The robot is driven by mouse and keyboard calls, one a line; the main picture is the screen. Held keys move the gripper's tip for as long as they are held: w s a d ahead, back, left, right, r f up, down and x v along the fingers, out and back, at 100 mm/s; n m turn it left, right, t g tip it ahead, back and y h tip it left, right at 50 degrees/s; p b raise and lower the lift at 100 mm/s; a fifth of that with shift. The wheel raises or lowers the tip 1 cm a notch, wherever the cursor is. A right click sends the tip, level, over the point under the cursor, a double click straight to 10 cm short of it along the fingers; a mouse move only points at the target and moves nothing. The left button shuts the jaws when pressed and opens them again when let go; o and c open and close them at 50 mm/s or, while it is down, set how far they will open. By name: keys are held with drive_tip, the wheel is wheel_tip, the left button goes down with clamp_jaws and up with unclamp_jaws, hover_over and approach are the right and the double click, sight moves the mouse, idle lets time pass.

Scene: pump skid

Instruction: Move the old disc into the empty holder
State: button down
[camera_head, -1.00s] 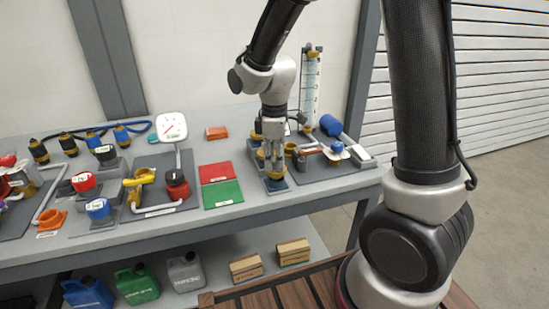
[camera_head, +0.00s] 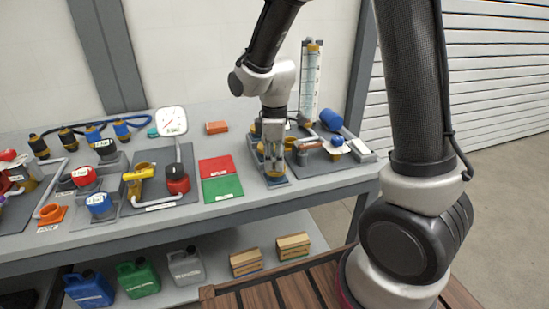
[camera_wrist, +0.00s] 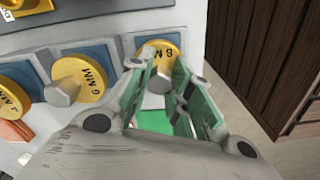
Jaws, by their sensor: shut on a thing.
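My gripper (camera_head: 273,160) is at the front of the row of blue holders on the bench's right part. In the wrist view my gripper (camera_wrist: 165,92) is shut on the grey stem of a yellow disc marked "8 MM" (camera_wrist: 152,50). The disc is at a blue holder (camera_wrist: 150,38); I cannot tell whether it is fully seated. Beside it a yellow "6 MM" disc (camera_wrist: 84,74) sits on a blue holder, and another yellow disc (camera_wrist: 10,100) lies further left, cut by the edge. I see no empty holder clearly; the arm hides part of the row.
Red (camera_head: 217,170) and green (camera_head: 222,189) mats lie left of the holders. A pipe assembly with a blue cylinder (camera_head: 331,119) and a clear column (camera_head: 311,80) stand right and behind. A gauge (camera_head: 171,122) stands left. The bench's front edge is close to the gripper.

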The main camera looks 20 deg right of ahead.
drive_tip(key=shift+f, duration=0.1)
drive_tip(key=c, duration=1.2)
unclamp_jaws()
wheel_tip(320, 180, up, 12)
drive_tip(key=s+d+r+m+t, duration=0.2)
drive_tip(key=s+d+r+m, duration=0.2)
drive_tip(key=s, duration=0.5)
drive_tip(key=s+d+r+m+t, duration=0.2)
drive_tip(key=s+d+r+m, duration=0.1)
drive_tip(key=s+d+m, duration=0.6)
drive_tip(key=shift+s+d+r+m, duration=0.3)
drive_tip(key=shift+s+d+r, duration=0.15)
drive_tip(key=shift+d, duration=0.7)
